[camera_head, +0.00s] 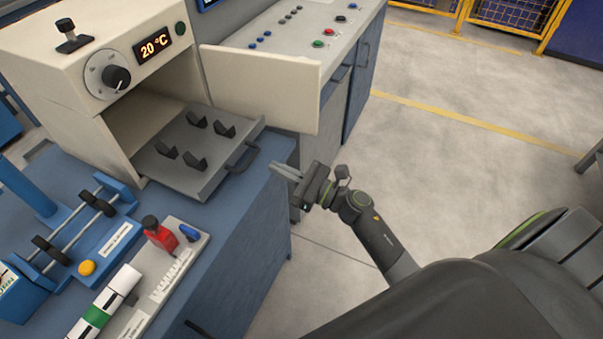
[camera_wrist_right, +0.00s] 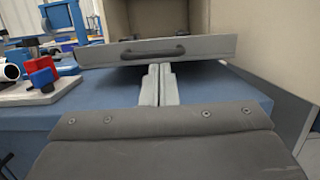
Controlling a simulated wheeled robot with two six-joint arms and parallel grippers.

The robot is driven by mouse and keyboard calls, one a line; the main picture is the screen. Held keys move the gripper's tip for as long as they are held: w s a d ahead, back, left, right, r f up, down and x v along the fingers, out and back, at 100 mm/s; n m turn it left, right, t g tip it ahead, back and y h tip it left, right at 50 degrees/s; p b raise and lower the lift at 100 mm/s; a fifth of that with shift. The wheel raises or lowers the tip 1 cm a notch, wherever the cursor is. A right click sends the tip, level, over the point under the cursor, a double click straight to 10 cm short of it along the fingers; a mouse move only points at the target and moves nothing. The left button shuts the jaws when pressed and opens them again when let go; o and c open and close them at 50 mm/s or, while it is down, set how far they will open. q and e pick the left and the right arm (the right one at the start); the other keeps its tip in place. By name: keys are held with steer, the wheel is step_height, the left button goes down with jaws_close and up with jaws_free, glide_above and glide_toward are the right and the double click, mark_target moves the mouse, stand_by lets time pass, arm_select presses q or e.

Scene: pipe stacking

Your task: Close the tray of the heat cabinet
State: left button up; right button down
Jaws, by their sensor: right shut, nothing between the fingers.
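The heat cabinet (camera_head: 72,88) is a cream box at the upper left, with a knob and a display reading 20 °C. Its door (camera_head: 262,84) stands open to the right. The grey tray (camera_head: 178,172) is pulled out of the opening, with several black holders on it and a dark handle (camera_head: 243,160) on its front. My right gripper (camera_head: 280,170) is shut and empty, just right of the tray front and apart from the handle. In the right wrist view its fingers (camera_wrist_right: 159,70) point at the tray front (camera_wrist_right: 215,47), below the handle (camera_wrist_right: 152,52). My left gripper is not in view.
The blue bench (camera_head: 250,205) carries a blue fixture (camera_head: 85,235) and a grey plate with a red clamp (camera_head: 160,235) left of the tray. A control console (camera_head: 315,35) stands behind the open door. The floor to the right is clear.

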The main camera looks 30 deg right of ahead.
steer(key=x, duration=0.2)
steer(key=shift+w+a+r+p, duration=0.15)
steer(key=shift+w+p, duration=0.05)
steer(key=shift+p, duration=0.1)
steer(key=shift+w+a, duration=0.3)
steer(key=shift+w, duration=0.1)
